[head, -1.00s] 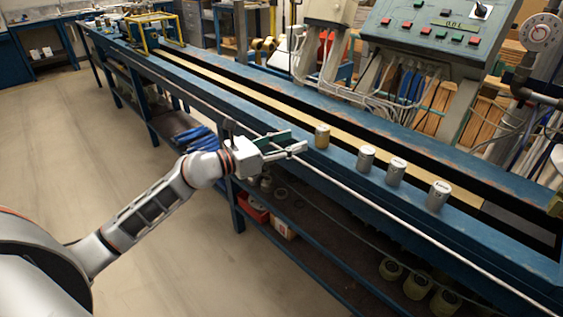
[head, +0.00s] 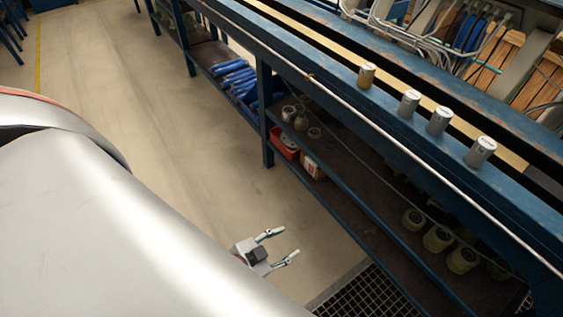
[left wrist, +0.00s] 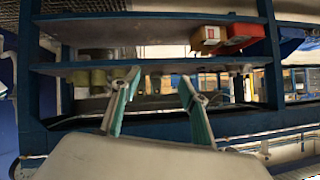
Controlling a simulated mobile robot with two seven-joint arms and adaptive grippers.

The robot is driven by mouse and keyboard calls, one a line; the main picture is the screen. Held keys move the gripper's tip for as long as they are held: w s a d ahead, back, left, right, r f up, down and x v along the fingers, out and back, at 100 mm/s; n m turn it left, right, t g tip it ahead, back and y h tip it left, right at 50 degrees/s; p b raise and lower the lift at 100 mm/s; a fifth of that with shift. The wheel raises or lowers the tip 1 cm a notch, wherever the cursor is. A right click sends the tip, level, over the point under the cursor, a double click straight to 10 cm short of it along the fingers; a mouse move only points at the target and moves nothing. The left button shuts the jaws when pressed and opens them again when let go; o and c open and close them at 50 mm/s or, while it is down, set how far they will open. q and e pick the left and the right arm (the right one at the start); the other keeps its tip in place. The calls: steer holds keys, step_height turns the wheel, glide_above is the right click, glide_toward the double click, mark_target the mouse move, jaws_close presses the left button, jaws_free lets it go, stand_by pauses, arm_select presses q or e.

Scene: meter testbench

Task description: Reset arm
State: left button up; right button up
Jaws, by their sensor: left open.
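My left gripper (head: 280,246) is low over the floor in the head view, in front of the bench. Its two fingers are spread, with nothing between them. In the left wrist view its fingers (left wrist: 156,98) show apart and empty, facing the bench's shelves. My right gripper is in neither view. On the blue bench (head: 330,97) stand a brass-coloured cylinder (head: 366,76) and three grey cylinders, the nearest at the right (head: 480,152). All of them are upright and apart from the gripper.
The lower shelf (head: 350,190) holds a red box (head: 284,143), blue items and several greenish round parts (head: 437,239). A dark floor grate (head: 365,297) lies by the bench's foot. The concrete floor (head: 180,120) left of the bench is clear.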

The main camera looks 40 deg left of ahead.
arm_select(q)
steer(key=shift+s+d+f+n+g, duration=0.2)
steer(key=shift+s+f+n, duration=0.1)
steer(key=shift+s, duration=0.25)
steer(key=shift+s+d+f+n+g, duration=0.1)
steer(key=shift+s+d+f+n, duration=0.15)
steer(key=shift+s, duration=0.25)
